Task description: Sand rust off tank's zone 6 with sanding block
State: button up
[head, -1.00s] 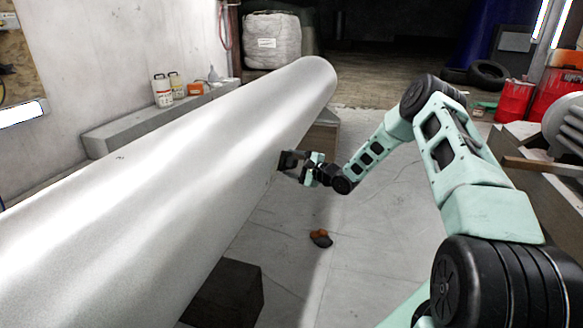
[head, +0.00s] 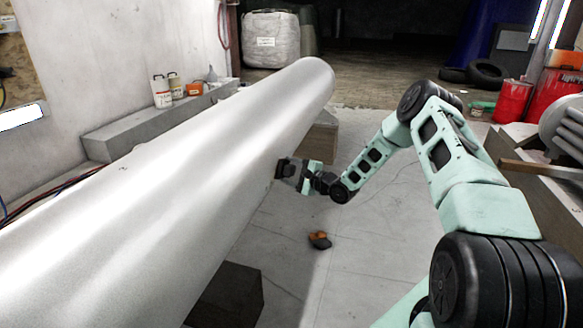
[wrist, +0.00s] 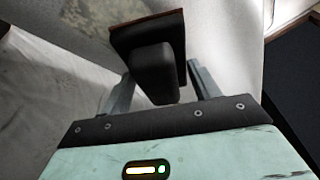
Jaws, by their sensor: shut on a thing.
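The tank (head: 200,170) is a long pale grey cylinder lying on its side, running from the near left to the far middle. My gripper (head: 297,172) is at its right flank, towards the far end. In the wrist view my gripper (wrist: 160,80) is shut on the black handle of the sanding block (wrist: 146,38), which has a dark pad with a reddish-brown edge. The block also shows as a dark shape in the head view (head: 284,167), close to the tank; I cannot tell whether it touches. No zone marks or clear rust patch can be made out.
Dark support blocks (head: 228,294) stand under the tank. A small orange and dark item (head: 319,239) lies on the floor. A grey ledge (head: 150,125) with bottles (head: 161,91) runs behind. A bench (head: 540,185) with machinery is at right; the floor between is mostly clear.

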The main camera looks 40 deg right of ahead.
aim_at(281, 177)
jog(key=shift+s+a+r+p, duration=0.1)
jog(key=shift+s+a+p, duration=0.4)
jog(key=shift+a, duration=0.2)
jog(key=shift+s+a+f+p, duration=0.1)
jog(key=shift+s+a+p, duration=0.4)
jog(key=shift+a, duration=0.25)
jog(key=shift+s+a+r+p, duration=0.1)
jog(key=shift+s+a+p, duration=0.4)
jog(key=shift+a, duration=0.2)
jog(key=shift+s+a+p, duration=0.6)
jog(key=shift+s+a, duration=0.2)
jog(key=shift+a, duration=0.25)
jog(key=shift+s+a+p, duration=0.55)
jog(key=shift+s+a, duration=0.25)
jog(key=shift+a, duration=0.25)
jog(key=s+d+f, duration=0.1)
jog(key=s+d, duration=0.3)
jog(key=shift+s, duration=0.35)
jog(key=shift+s+d+f+p, duration=0.1)
jog(key=shift+s+d+p, duration=0.05)
jog(key=shift+s+d, duration=0.4)
jog(key=shift+s+d+f+p, duration=0.15)
jog(key=shift+s+d, duration=0.2)
jog(key=shift+s, duration=0.3)
